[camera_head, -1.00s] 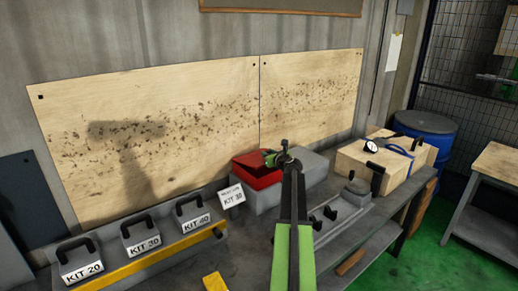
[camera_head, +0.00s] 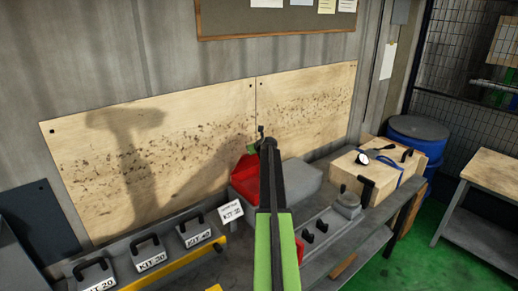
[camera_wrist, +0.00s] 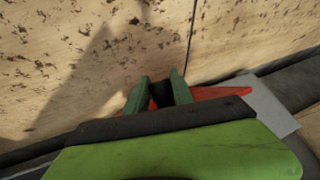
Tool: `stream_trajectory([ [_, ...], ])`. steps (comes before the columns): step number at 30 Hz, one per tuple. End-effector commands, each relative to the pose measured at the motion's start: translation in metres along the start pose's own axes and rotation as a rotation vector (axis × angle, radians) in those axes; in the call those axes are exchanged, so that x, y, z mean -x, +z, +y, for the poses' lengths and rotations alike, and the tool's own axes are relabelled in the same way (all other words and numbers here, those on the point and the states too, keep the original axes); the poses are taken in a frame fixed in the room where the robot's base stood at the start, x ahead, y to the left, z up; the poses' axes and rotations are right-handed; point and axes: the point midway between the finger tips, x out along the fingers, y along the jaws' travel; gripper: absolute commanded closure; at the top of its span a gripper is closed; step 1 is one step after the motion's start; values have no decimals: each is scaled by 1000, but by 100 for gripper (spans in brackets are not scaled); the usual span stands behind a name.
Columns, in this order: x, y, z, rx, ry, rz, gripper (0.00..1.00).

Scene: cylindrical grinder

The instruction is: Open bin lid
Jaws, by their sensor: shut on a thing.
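The red bin lid (camera_head: 242,184) shows left of my arm at the back of the bench, beside the wooden wall panels. It looks tilted, but my arm hides part of it. Grey box surface (camera_head: 297,180) shows to its right. My gripper (camera_head: 264,140) is at the lid's upper edge. In the wrist view, my green fingers (camera_wrist: 160,93) are closed on a dark piece (camera_wrist: 162,95), apparently the lid's handle. A thin red strip of the lid (camera_wrist: 215,94) shows behind and right of the fingers.
Several labelled kit boxes (camera_head: 193,232) with black handles sit at the front left. A grey fixture (camera_head: 340,208) and a wooden box (camera_head: 385,182) are to the right, with a blue barrel (camera_head: 422,138) beyond.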

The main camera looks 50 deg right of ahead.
Motion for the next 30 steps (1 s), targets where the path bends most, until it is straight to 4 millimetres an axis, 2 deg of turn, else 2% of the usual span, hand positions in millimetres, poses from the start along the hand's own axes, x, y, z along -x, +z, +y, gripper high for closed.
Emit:
stream_trajectory([
  [7,-8,11,1,-5,-1,-4,100],
  [22,-10,13,0,-5,-2,-4,100],
  [23,-10,12,0,-5,-2,-4,69],
  [27,-9,12,0,-4,-2,-3,52],
  [30,-9,12,0,-4,-2,-3,52],
])
